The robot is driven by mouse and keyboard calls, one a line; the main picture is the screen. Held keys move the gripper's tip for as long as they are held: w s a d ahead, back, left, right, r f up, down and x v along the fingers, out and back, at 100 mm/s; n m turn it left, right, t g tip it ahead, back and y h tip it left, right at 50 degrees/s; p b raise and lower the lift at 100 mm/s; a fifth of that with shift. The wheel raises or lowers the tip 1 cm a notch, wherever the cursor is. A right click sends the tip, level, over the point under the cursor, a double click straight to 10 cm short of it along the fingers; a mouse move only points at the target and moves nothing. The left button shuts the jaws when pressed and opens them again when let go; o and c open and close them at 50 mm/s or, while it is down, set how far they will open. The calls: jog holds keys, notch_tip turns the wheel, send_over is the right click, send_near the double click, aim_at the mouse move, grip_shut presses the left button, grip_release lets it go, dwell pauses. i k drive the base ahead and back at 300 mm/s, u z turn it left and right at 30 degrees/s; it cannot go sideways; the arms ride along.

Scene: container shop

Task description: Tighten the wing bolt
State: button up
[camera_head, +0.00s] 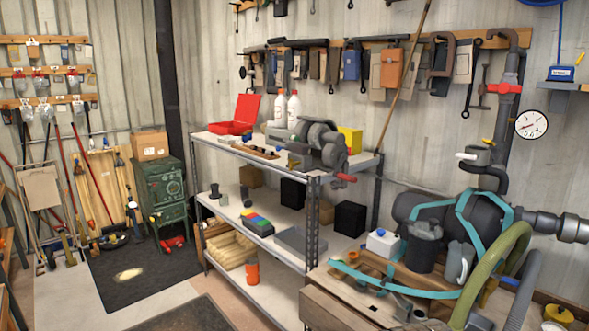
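I cannot pick out a wing bolt for certain in the head view. A grey machine with a red-tipped handle (320,145) stands on the top of the metal shelf, at its right end. A dark pump-like machine (400,205) with pipes and a teal strap sits at the right, above a wooden workbench (345,305). Small fittings there are too small to tell apart. My gripper is not seen in this view, so I cannot say where it is relative to these things.
The metal shelf (311,225) holds bottles, a red open case (240,115) and dark boxes. A green cabinet (162,200) stands by the back corner. Tools hang on the walls. Thick hoses (497,275) curve at the right. Floor is open at the lower left, partly under a dark mat (140,270).

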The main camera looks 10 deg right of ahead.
aim_at(292, 164)
jog(key=k, duration=0.25)
jog(key=u, duration=0.25)
jog(key=i, duration=0.5)
jog(key=u, duration=0.9)
jog(key=i, duration=2.15)
jog(key=z, duration=0.45)
